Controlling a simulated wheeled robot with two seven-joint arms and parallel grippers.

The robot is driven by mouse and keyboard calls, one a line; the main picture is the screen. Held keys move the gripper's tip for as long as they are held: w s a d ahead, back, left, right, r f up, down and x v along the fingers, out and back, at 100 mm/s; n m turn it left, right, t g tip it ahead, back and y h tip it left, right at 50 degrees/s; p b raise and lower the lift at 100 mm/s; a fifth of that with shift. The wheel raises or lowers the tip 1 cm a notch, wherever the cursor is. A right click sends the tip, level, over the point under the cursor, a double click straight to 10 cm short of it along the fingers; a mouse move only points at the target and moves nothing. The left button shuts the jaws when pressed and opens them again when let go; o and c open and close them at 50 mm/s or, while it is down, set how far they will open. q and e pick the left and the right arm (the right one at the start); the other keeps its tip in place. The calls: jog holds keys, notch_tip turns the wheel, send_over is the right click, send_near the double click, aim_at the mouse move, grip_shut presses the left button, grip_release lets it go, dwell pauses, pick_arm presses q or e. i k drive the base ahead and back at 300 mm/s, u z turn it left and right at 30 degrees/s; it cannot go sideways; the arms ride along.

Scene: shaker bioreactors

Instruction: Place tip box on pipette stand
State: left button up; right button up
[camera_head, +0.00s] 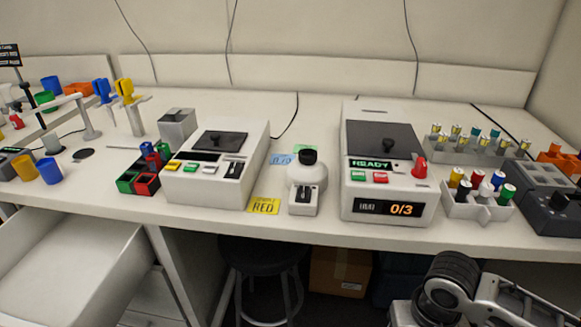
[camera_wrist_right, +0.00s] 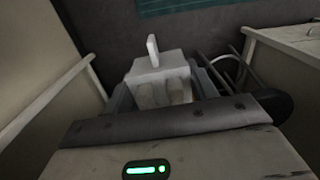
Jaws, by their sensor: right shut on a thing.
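In the right wrist view my right gripper (camera_wrist_right: 163,92) is shut on a small white box (camera_wrist_right: 160,70) with an upright tab on top. I cannot tell for sure whether it is the tip box. The box is between the fingers, its lower part hidden by the gripper body. In the head view a stand (camera_head: 136,121) with a blue pipette (camera_head: 102,91) and a yellow pipette (camera_head: 125,90) is at the back left of the bench; it looks like the pipette stand. A grey box (camera_head: 177,127) stands to its right. My left gripper is not in view.
Vial racks (camera_head: 476,208) and a dark device (camera_head: 550,200) are at right. An open drawer (camera_head: 70,260) juts out at left. A stool (camera_head: 262,255) is below the bench.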

aim_at(102, 173)
jog(key=u, duration=1.8)
